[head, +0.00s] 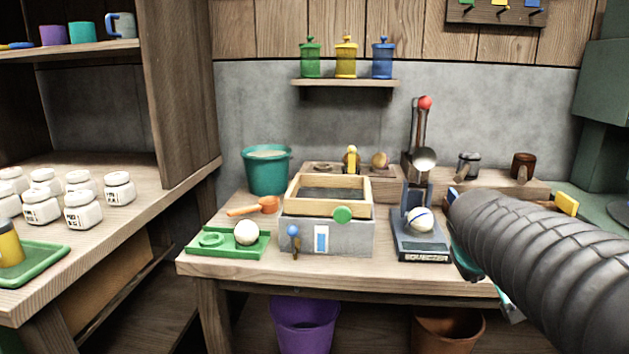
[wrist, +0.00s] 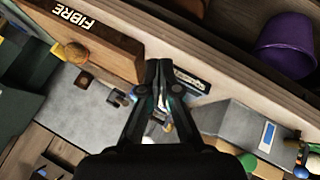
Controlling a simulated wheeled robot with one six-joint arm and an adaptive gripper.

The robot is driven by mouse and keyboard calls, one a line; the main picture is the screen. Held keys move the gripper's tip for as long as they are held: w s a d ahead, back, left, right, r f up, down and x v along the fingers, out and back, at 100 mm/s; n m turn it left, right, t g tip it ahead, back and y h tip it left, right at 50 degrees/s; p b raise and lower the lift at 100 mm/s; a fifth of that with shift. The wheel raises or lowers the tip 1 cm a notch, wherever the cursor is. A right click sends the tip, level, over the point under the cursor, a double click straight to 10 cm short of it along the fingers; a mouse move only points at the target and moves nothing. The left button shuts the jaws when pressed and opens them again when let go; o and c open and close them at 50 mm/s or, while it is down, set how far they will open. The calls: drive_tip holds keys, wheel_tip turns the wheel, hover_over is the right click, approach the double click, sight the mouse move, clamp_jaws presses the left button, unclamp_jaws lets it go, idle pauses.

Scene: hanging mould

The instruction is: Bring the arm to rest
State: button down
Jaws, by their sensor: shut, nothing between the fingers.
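My arm reaches in from the right of the head view, a thick dark ribbed sleeve over the right side of the workbench. In the wrist view my gripper (wrist: 161,85) is shut with its two dark fingers together and nothing held. In the head view only part of the gripper shows below the sleeve, at the bench's right front edge. The squeezer (head: 421,240), with a red-knobbed lever and a pale ball in it, stands just left of my arm. Its labelled base also shows beyond the fingertips in the wrist view (wrist: 192,81).
A wood-framed grey box (head: 345,240), a green tray (head: 205,251) with a white ball, and a teal bucket (head: 266,173) stand on the workbench (head: 330,275). A purple bin (head: 304,322) is below. White jars (head: 83,211) fill the left shelf. A FIBRE box (wrist: 105,47) is near my gripper.

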drive_tip(key=s+a+f+m+y, duration=0.1)
drive_tip(key=s+a+f+y, duration=0.1)
drive_tip(key=s+a+f, duration=0.2)
drive_tip(key=s+a+f+m+g+y, duration=0.1)
drive_tip(key=s+a+f, duration=0.3)
drive_tip(key=s+a, duration=0.4)
drive_tip(key=shift+s+a+f+y, duration=0.3)
drive_tip(key=shift+s+y, duration=0.6)
drive_tip(key=shift+s, duration=1.7)
drive_tip(key=shift+r, duration=0.15)
